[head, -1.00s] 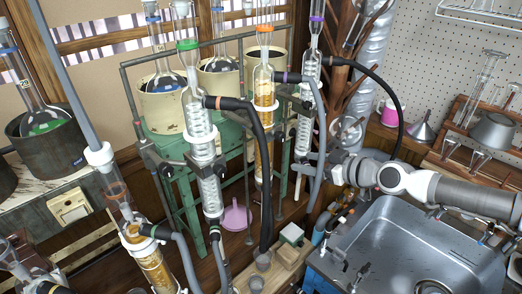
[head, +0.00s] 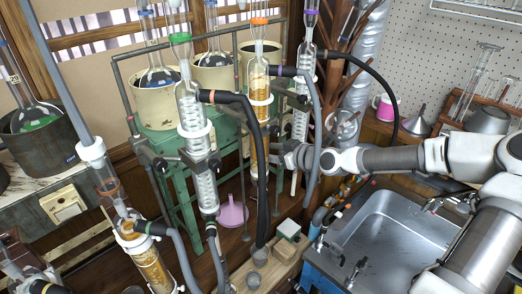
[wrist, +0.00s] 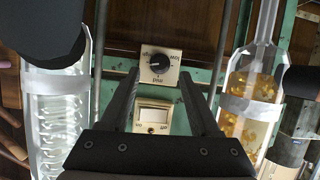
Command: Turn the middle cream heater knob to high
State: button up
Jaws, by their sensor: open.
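In the wrist view, a dark round knob (wrist: 160,63) sits on a cream plate with small markings around it, which look upside down. Its exact pointer setting is too small to read. A cream switch or meter panel (wrist: 152,115) lies just below it on the green frame. My gripper (wrist: 164,80) is open and empty, its two fingers spread either side of the knob in the picture and apart from it. In the head view my gripper (head: 284,155) is beside the amber-filled condenser, among the glassware. The knob is hidden in the head view. Cream heaters (head: 212,92) stand on the green stand.
A clear coiled condenser (wrist: 52,115) is close on the left of my gripper, and an amber-filled one (wrist: 250,110) on the right. Black and grey hoses (head: 262,190) hang nearby. A metal sink (head: 390,240) is at the lower right.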

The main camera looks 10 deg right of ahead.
jog(key=shift+x, duration=2)
grip_shut()
